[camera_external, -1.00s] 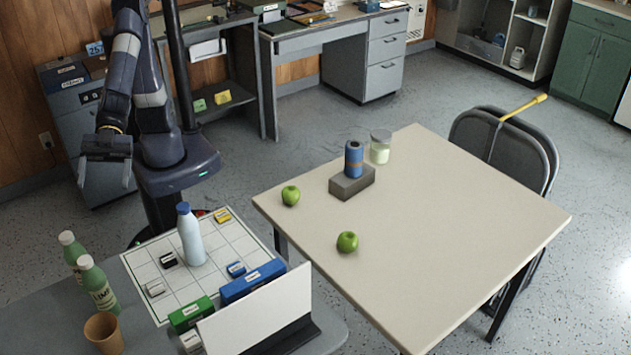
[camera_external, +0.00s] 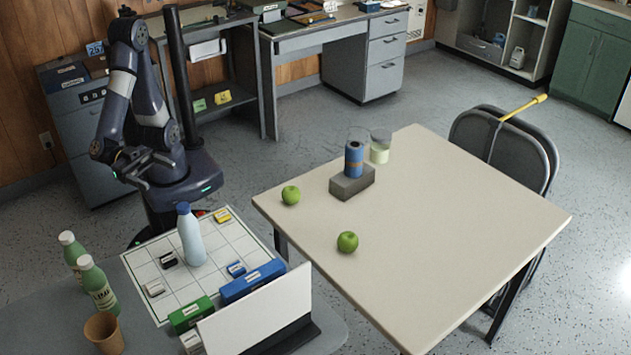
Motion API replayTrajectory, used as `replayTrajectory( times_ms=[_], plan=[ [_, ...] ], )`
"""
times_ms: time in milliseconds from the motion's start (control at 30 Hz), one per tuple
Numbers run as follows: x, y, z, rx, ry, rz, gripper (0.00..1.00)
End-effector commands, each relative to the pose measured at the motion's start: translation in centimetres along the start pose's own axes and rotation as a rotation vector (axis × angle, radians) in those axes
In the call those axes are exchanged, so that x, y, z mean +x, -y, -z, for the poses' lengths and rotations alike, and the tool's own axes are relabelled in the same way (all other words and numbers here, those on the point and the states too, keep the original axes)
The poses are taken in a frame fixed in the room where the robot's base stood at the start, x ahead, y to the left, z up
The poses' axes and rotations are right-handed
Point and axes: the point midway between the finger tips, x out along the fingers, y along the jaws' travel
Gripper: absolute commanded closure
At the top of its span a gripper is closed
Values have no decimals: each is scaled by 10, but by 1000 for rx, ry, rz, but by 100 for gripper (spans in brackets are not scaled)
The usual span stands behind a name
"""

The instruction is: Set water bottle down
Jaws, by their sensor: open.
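The water bottle, pale blue-white with a blue cap (camera_external: 190,236), stands upright on a white gridded board (camera_external: 222,248) on the grey table at lower left. Nothing holds it. My gripper (camera_external: 150,172) is open and empty. In the picture it is above and left of the bottle, clearly apart from it, beside my base. Its fingers are small and dark in this view.
Small labelled blocks, a green box (camera_external: 190,314) and a blue box (camera_external: 252,281) share the board. Two green bottles (camera_external: 97,286) and a brown cup (camera_external: 104,332) stand left. The beige table (camera_external: 450,240) holds two apples (camera_external: 347,242), a blue cylinder (camera_external: 354,160) on a grey block and a jar (camera_external: 380,151).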

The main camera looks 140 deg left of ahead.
Motion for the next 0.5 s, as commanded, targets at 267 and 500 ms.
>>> replayTrajectory(
  times_ms=[267, 500],
  plan=[
    [0, -1, -85, 12, 2, -1, 24],
    [0, -1, -135, 2, 0, -1, 24]
  ],
)
